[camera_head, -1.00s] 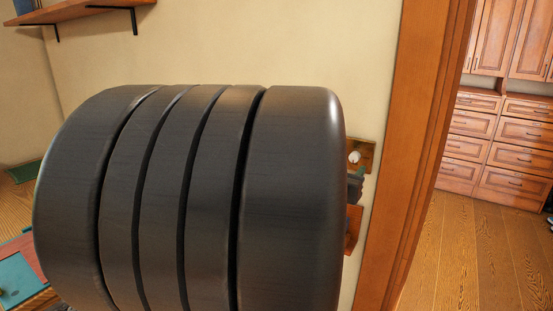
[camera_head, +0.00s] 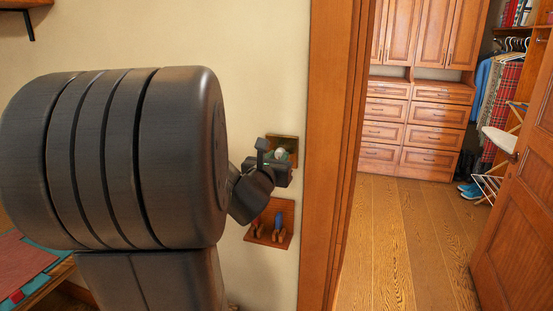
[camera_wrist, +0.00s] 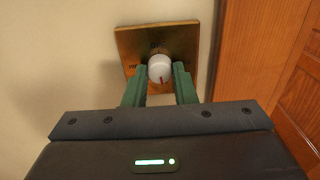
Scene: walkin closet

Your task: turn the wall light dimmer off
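The dimmer is a round white knob with a red mark (camera_wrist: 160,69) on a brass-coloured square plate (camera_wrist: 182,36) on the wall. In the wrist view the red mark points down. Lettering on the plate is partly covered. My gripper (camera_wrist: 160,78) has two green fingers standing apart, one at each side of the knob. The fingertips are close to the knob's sides; whether they touch it cannot be seen. In the head view the knob (camera_head: 281,153) and plate (camera_head: 291,141) show behind my gripper (camera_head: 276,160), which partly covers them.
A small wooden rack with pegs (camera_head: 270,224) hangs just below the dimmer. A wooden door frame (camera_head: 331,150) stands close to its right. Beyond are drawers (camera_head: 432,135), open wooden floor (camera_head: 395,240) and a wooden door (camera_head: 515,240). My arm blocks much of the left.

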